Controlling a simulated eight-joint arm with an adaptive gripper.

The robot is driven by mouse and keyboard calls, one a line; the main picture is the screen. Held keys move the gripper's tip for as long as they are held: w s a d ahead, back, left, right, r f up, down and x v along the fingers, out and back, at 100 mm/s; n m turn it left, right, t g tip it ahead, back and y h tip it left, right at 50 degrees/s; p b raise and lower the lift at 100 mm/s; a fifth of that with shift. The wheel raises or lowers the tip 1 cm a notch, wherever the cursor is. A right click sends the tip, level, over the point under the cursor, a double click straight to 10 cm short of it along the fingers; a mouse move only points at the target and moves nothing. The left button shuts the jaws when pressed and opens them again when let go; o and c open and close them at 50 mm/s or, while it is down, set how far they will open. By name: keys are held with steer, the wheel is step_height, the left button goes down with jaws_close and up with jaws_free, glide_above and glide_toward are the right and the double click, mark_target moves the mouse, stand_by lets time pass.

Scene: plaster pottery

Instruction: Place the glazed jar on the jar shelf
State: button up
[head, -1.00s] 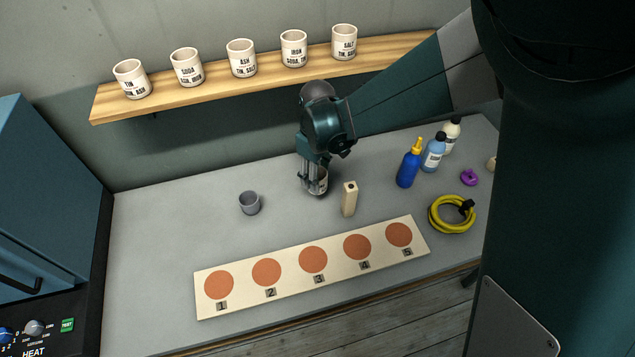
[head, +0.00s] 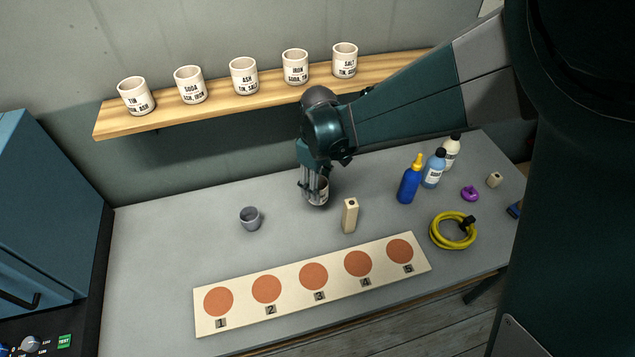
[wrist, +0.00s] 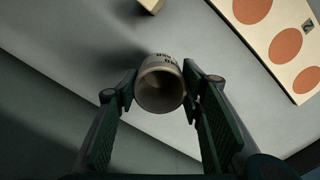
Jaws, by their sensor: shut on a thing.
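A pale, lettered jar (head: 319,196) is held upright or nearly so by my gripper (head: 314,182) over the back middle of the grey table. In the wrist view my gripper (wrist: 160,82) has one finger on each side of the jar (wrist: 160,64), whose open mouth faces the camera. I cannot read its lettering, and the fingers hide part of it in the head view. Whether its base touches the table is unclear. The wooden jar shelf (head: 118,124) is on the wall behind, higher up. It carries several white lettered jars (head: 244,77) in a spaced row.
A small grey cup (head: 250,221) stands left of my gripper, a pale block (head: 350,217) close at its right. A board with numbered brown discs (head: 290,312) lies in front. Bottles (head: 409,185), a yellow coil (head: 435,238) and a purple item (head: 470,194) are right. The table's left is clear.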

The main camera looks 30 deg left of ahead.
steer(key=shift+r, duration=0.15)
step_height(320, 180, up, 47)
steer(key=w+d+p, duration=0.3)
steer(key=w+p, duration=0.4)
steer(key=w, duration=0.8)
steer(key=w+d+p, duration=0.3)
steer(key=w+p, duration=0.3)
steer(key=w, duration=0.9)
steer(key=f, duration=0.5)
steer(key=shift+w+d, duration=0.1)
steer(key=shift+w, duration=0.15)
steer(key=shift+f, duration=0.1)
steer(key=shift+f+p, duration=0.5)
steer(key=shift+f, duration=2.3)
